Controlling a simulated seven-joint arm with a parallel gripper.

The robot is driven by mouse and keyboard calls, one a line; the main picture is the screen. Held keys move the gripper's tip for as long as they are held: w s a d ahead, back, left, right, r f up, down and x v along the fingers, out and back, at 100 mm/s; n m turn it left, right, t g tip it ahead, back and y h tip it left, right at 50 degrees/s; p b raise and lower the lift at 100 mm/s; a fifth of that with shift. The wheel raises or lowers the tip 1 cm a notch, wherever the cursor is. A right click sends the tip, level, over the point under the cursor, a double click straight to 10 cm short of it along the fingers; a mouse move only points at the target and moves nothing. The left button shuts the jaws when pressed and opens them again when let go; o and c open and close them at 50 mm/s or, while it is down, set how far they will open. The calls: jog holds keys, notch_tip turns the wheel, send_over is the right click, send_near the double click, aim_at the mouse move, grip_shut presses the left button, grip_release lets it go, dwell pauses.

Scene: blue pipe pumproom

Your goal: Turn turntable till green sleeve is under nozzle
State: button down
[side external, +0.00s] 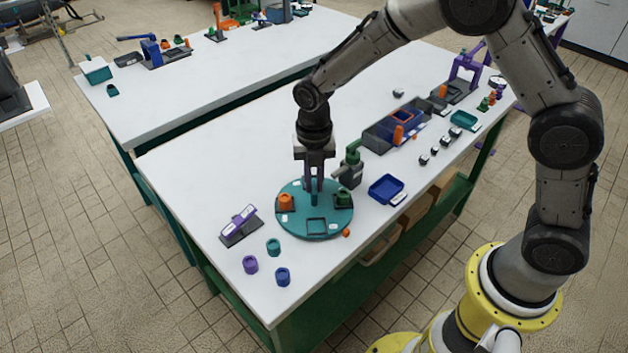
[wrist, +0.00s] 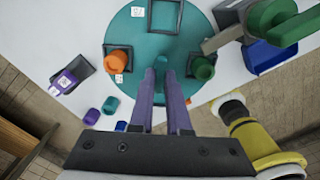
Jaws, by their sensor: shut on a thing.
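The teal turntable (side external: 315,231) lies flat on the white table. It also shows in the wrist view (wrist: 136,40). The green sleeve (side external: 343,197) sits in a dark square holder on its right side, also seen in the wrist view (wrist: 203,68). An orange sleeve (side external: 285,202) sits opposite, on the left. The grey nozzle arm (wrist: 222,39) reaches over the turntable's right back edge; the green sleeve is in front of it, not under it. My gripper (side external: 313,190) points down at the turntable's middle, its purple fingers shut on a teal upright peg (wrist: 160,63), partly hidden.
An orange piece (side external: 347,233) lies by the turntable's rim. Loose teal, purple and blue sleeves (side external: 282,277) stand at front left, near a purple-topped stand (side external: 238,222).

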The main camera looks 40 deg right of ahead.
aim_at(314, 187)
jog(key=shift+r+n, duration=0.1)
jog(key=shift+n, duration=3.7)
jog(key=c, duration=0.9)
grip_release()
notch_tip(314, 187, up, 14)
jog(key=shift+f, duration=0.1)
